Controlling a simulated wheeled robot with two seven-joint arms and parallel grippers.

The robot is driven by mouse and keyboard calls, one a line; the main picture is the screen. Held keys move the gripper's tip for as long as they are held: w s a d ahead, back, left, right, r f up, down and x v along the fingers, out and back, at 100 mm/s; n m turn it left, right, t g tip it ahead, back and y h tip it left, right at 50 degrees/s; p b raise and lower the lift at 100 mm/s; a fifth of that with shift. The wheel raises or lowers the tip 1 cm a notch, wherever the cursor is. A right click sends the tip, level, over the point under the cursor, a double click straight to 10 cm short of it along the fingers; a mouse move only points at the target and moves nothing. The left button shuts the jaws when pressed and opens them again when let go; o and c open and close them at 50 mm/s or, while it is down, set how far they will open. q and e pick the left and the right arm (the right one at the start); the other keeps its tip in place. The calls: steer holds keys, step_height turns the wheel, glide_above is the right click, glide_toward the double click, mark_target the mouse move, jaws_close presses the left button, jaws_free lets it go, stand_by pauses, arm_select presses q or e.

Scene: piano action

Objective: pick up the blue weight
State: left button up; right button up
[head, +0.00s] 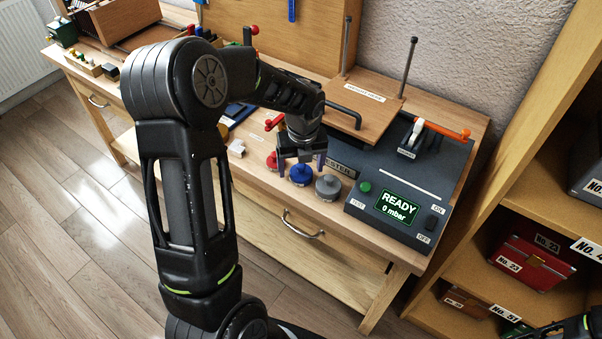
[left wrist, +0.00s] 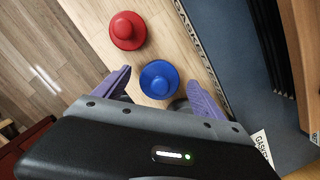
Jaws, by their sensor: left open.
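The blue weight (head: 300,174) is a round disc with a knob on top. It stands upright on the wooden bench between a red weight (head: 272,161) and a grey weight (head: 327,186). My left gripper (head: 301,164) is open above the blue weight, with its fingers pointing down. In the left wrist view the blue weight (left wrist: 159,79) shows between the two purple fingers (left wrist: 157,84), with a gap on either side. I cannot tell how far the fingertips are above the bench. The red weight (left wrist: 128,30) lies outside the fingers.
A dark console (head: 398,205) with a READY screen is close to the right of the weights. A wooden board with a black handle (head: 343,115) stands behind. Shelves with a red case (head: 530,262) are at the right.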

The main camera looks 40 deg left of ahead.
arm_select(q)
steer(key=shift+c, duration=0.6)
jaws_close()
stand_by(0.3)
